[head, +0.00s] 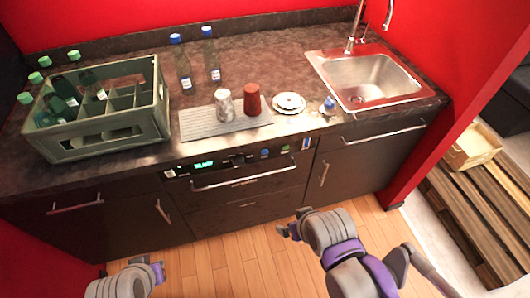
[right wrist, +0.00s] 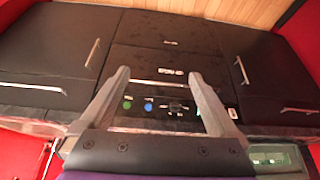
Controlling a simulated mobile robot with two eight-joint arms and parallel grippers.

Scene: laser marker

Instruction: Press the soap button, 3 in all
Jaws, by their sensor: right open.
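The dishwasher front panel (head: 240,160) under the counter has a lit green display (head: 204,163), a blue button (head: 264,153), a green button (head: 285,149) and a dark knob. In the right wrist view the panel is upside down, with the green button (right wrist: 127,104) and blue button (right wrist: 148,106) between my fingers. I cannot read which button is for soap. My right gripper (head: 284,231) is open and empty, in front of and apart from the dishwasher; its fingers show in the right wrist view (right wrist: 158,76). My left gripper (head: 158,271) is low at the left, its fingers unclear.
The counter holds a bottle crate (head: 100,140), two clear bottles (head: 184,70), a drying mat (head: 205,122) with two cups, white plates (head: 289,103), a small blue-topped item (head: 328,105) and a sink (head: 365,75). A dishwasher handle (head: 245,178) sticks out below the panel. A pallet stack (head: 485,210) stands right.

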